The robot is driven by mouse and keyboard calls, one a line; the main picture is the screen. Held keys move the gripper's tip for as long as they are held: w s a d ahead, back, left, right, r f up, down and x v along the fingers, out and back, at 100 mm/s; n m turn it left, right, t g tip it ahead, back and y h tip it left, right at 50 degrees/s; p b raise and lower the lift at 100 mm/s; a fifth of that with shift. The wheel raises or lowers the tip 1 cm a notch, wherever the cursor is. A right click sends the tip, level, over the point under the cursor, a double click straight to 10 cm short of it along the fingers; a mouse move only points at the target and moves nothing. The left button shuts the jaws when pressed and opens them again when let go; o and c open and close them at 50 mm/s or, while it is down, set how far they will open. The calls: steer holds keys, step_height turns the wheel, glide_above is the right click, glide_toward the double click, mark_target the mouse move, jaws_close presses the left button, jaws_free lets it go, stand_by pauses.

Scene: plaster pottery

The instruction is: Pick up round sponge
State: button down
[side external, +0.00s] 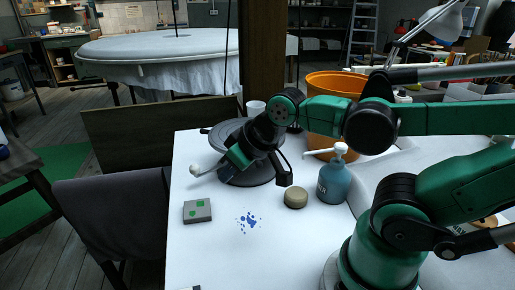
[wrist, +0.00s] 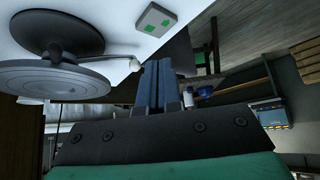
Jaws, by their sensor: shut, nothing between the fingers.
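The round sponge (side external: 295,199) is a small tan disc on the white table, left of the blue pump bottle, in the side external view. It does not show in the wrist view. My gripper (side external: 228,170) is above the grey pottery wheel, up and to the left of the sponge and apart from it. In the wrist view its two blue-grey fingers (wrist: 158,82) are together with nothing between them.
The pottery wheel (side external: 262,180) stands behind the sponge, with a white-knobbed stick (side external: 195,170) at its left. The blue bottle (side external: 334,184) and orange bucket (side external: 331,88) are close on the right. A grey block with green patches (side external: 197,213) lies front left. Blue splashes mark otherwise clear table.

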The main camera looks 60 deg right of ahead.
jaws_free()
steer(key=m+g+y, duration=0.1)
steer(key=m+g, duration=0.3)
steer(key=g, duration=0.6)
glide_above(295, 191)
steer(key=w, duration=0.2)
step_height(295, 191, down, 8)
steer(key=shift+d+r, duration=0.15)
steer(key=shift+s+d+f+m, duration=0.15)
steer(key=shift+s+f+m, duration=0.15)
steer(key=shift+f, duration=0.1)
steer(key=shift+x, duration=2.6)
